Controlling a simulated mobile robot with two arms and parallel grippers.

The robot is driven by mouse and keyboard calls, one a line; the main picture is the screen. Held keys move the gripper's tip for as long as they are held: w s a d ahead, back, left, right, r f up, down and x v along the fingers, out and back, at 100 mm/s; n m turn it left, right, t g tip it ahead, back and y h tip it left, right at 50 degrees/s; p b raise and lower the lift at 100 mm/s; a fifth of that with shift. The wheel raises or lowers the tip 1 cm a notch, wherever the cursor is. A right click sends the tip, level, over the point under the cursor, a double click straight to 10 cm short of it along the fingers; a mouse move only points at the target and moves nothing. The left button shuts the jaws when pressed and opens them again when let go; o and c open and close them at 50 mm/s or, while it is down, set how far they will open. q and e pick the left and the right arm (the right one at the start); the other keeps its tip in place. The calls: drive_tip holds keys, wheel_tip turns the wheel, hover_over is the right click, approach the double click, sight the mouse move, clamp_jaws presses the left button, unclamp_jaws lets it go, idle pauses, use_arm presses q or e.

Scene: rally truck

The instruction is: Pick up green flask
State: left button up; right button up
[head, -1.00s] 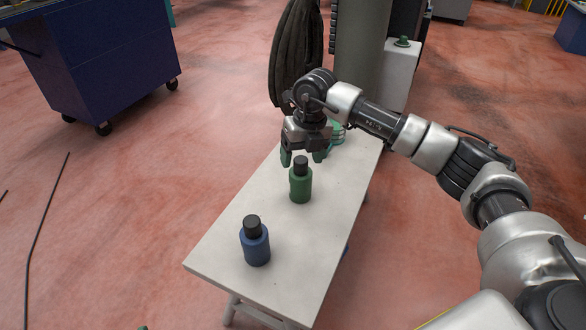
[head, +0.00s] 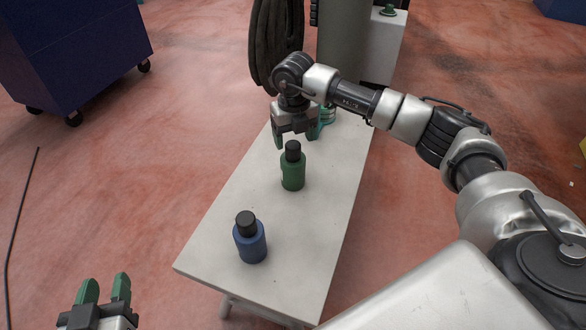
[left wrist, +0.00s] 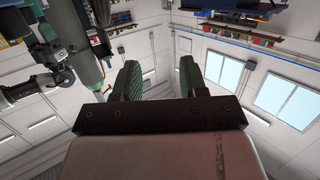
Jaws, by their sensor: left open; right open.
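The green flask (head: 292,172) with a black cap stands upright on the white bench (head: 300,235), in its middle part. My right gripper (head: 296,139) is open, just above and behind the flask's cap, fingers pointing down; from this angle I cannot tell whether the fingers flank the cap. My left gripper (head: 104,290) is open and empty at the lower left of the head view, apart from the bench, fingers pointing up.
A blue flask (head: 250,243) with a black cap stands nearer on the bench. A blue cabinet (head: 70,50) on wheels stands at the far left. A black cable (head: 18,220) lies on the floor.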

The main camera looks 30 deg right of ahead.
sight(293, 144)
wheel_tip(293, 144, down, 3)
drive_tip(key=shift+s+a+f+b, duration=0.1)
drive_tip(key=shift+a+f+b, duration=0.05)
drive_tip(key=shift+b, duration=0.35)
drive_tip(key=shift+f, duration=0.5)
use_arm(q)
drive_tip(key=r+t, duration=0.2)
drive_tip(key=r, duration=0.1)
drive_tip(key=d+r+t+h, duration=0.1)
drive_tip(key=shift+w+r+t, duration=0.15)
drive_tip(key=shift+w+t, duration=0.1)
drive_tip(key=shift+t, duration=0.15)
use_arm(e)
clamp_jaws()
